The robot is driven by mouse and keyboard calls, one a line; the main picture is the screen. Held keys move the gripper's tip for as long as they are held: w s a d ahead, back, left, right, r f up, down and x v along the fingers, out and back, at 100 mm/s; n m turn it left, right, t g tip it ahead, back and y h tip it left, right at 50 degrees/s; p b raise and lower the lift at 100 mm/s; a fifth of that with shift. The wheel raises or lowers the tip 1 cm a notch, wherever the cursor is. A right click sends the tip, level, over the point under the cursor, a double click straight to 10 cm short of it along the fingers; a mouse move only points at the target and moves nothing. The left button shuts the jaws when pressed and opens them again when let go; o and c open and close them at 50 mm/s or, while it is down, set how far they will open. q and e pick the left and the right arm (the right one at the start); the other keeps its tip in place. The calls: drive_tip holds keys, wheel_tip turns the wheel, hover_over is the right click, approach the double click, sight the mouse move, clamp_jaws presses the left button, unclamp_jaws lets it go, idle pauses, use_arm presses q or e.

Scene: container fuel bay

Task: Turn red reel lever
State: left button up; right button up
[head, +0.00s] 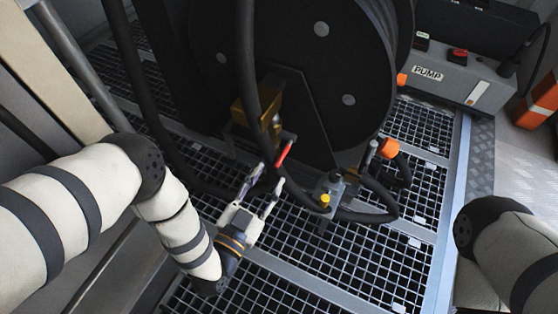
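The red reel lever (285,151) is a short red handle low in front of the big black hose reel (290,60), near a brass-coloured block (250,108). My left gripper (268,174) is just below the lever, its fingers pointing up toward it. The fingers are spread apart, with one on each side of the lever's lower end. Whether they touch the lever I cannot tell. My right arm shows at the lower right, but its gripper is out of the picture.
A thick black hose (246,60) hangs in front of the reel, close to my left gripper. A grey valve with a yellow knob (325,199) and an orange-capped fitting (389,148) stand to the right. The pump box (440,80) is at upper right. Grating (320,260) lies below.

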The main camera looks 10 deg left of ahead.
sight(278, 160)
use_arm(q)
drive_tip(key=b+x, duration=0.1)
drive_tip(key=x, duration=0.5)
clamp_jaws()
